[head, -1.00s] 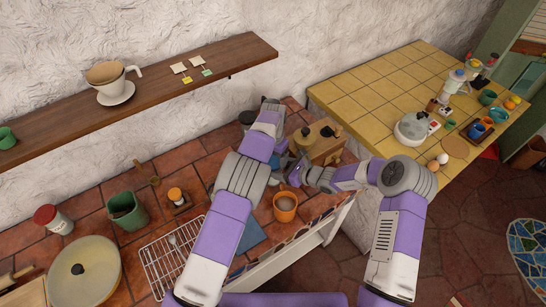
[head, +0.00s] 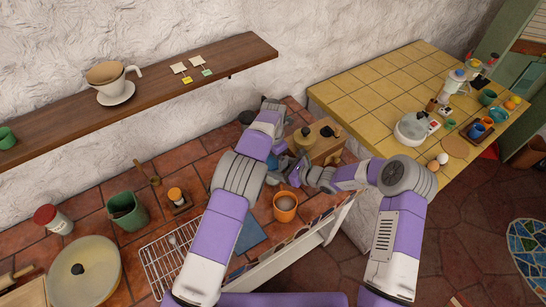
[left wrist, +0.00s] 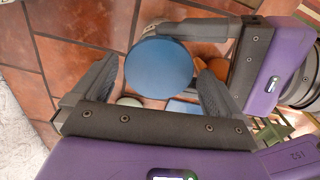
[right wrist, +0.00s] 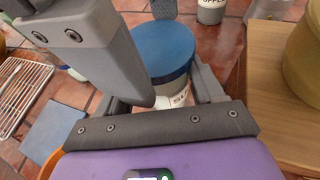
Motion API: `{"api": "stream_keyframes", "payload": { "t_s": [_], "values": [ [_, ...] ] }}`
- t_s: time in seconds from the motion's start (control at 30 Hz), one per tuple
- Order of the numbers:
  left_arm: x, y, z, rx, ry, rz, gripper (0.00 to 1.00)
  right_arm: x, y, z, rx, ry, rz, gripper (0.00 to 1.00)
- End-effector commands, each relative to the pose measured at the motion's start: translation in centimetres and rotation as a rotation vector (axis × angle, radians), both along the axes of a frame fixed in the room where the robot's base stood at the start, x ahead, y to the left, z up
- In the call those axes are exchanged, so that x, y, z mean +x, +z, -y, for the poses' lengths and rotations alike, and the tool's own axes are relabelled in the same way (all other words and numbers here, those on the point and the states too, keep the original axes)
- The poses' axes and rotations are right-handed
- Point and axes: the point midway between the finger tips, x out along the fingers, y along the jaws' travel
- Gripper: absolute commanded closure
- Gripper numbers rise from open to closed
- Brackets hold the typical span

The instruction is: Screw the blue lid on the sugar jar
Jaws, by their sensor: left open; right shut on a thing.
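The sugar jar (right wrist: 176,94) is pale with a dark-lettered label, partly hidden in the right wrist view. The blue lid (right wrist: 163,50) lies on top of it and looks level; I cannot tell how tightly it is on. The lid fills the middle of the left wrist view (left wrist: 159,68). My right gripper (right wrist: 165,92) is shut on the jar's body below the lid. My left gripper (left wrist: 156,66) is open above, with one finger on each side of the lid, apparently clear of it. In the head view, the grippers and arms hide the jar.
A wooden box (head: 326,149) stands close behind the grippers. An orange mug (head: 285,207) and a blue cloth or mat (head: 251,235) are in front. A wire rack (head: 168,263) lies to the left on the tiled counter.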

Motion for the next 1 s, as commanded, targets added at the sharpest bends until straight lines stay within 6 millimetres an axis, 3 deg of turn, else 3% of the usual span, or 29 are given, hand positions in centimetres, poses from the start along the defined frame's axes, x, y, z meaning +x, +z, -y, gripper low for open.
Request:
{"api": "stream_keyframes", "payload": {
  "t_s": [0.33, 0.67, 1.0],
  "values": [
    [0.0, 4.1, 0.0, 0.000, 0.000, 0.003, 0.00, 0.1, 0.1, 0.0, 0.002, 0.000, 0.002, 1.00],
    [0.0, 4.5, 0.0, 0.000, 0.003, 0.001, 0.00, 0.1, 0.1, 0.0, 0.002, 0.000, 0.002, 1.00],
    [0.2, 7.6, -0.1, -0.007, 0.257, -0.004, 0.00, 0.1, 0.1, 0.0, 0.002, 0.000, 0.002, 1.00]
  ]
}}
